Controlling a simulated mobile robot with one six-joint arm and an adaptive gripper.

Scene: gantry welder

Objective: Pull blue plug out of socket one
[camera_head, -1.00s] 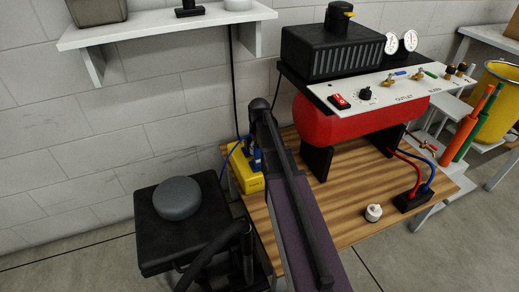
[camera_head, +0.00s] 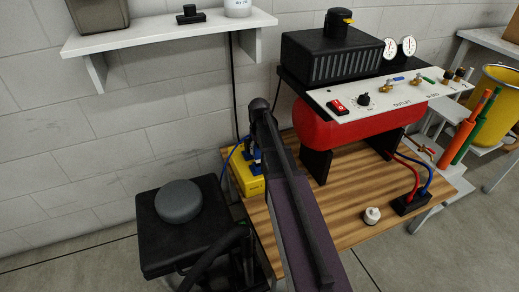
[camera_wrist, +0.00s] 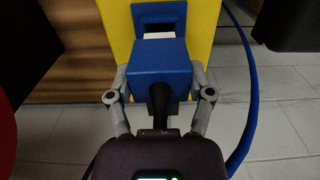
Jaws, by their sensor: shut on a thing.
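The yellow socket box (camera_head: 252,187) sits at the left end of the wooden bench, with blue parts on top and a blue cable (camera_head: 227,160) looping at its left. In the wrist view the yellow box (camera_wrist: 206,22) fills the upper middle. A blue-framed opening (camera_wrist: 160,14) shows in it, with a pale piece at its lower edge. The blue plug (camera_wrist: 160,66) is just in front of this opening. I cannot tell how deep it sits. My gripper (camera_wrist: 160,88) is shut on the plug, one grey finger on each side. My arm hides the gripper in the head view.
A red tank (camera_head: 340,125) under a control panel stands on the bench (camera_head: 335,200) to the right. A small white knob (camera_head: 372,215) lies in front. A black stool (camera_head: 180,225) stands left of the bench. A white shelf (camera_head: 160,35) is on the wall above.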

